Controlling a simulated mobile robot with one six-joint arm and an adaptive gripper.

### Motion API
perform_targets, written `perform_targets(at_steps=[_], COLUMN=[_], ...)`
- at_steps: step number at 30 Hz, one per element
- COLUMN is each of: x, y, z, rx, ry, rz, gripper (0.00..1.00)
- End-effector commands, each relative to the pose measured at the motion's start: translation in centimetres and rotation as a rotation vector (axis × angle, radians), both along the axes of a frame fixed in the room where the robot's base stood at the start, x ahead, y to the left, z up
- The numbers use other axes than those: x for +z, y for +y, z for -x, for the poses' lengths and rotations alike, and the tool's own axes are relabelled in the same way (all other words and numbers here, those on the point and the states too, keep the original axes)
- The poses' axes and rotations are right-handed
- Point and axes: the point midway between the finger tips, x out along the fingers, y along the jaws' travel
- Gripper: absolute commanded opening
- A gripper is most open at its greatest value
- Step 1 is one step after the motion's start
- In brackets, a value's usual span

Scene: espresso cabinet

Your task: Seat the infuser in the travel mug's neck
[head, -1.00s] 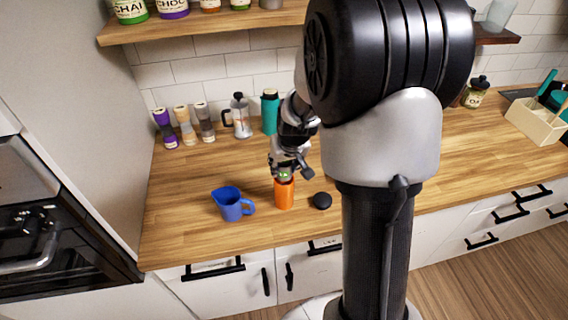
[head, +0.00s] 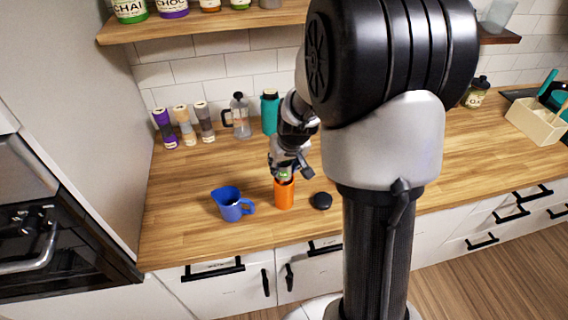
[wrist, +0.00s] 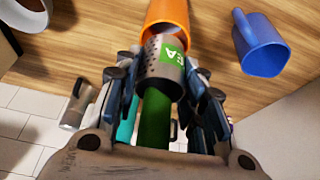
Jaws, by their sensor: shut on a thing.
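The orange travel mug (head: 285,196) stands upright on the wooden counter. Its open mouth also shows at the top of the wrist view (wrist: 166,14). My gripper (head: 284,174) is just above the mug and shut on the infuser. In the wrist view, the infuser (wrist: 158,62) is a grey perforated cylinder with a green label, between the fingers of my gripper (wrist: 165,85). Its far end overlaps the mug's mouth; I cannot tell how far inside it is. A green part shows nearer the palm.
A blue pitcher (head: 230,205) stands left of the mug, and a black lid (head: 321,201) lies to its right. A teal bottle (head: 270,112), a French press (head: 240,117) and several small jars stand behind. The front left counter is clear.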

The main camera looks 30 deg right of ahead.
Motion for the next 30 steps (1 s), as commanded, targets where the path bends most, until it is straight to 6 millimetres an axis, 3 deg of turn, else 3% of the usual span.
perform_targets(at_steps=[30], x=[-2.3], y=[0.0], z=[0.0], rx=[0.0], ry=[0.0], rz=[0.0], gripper=[0.1])
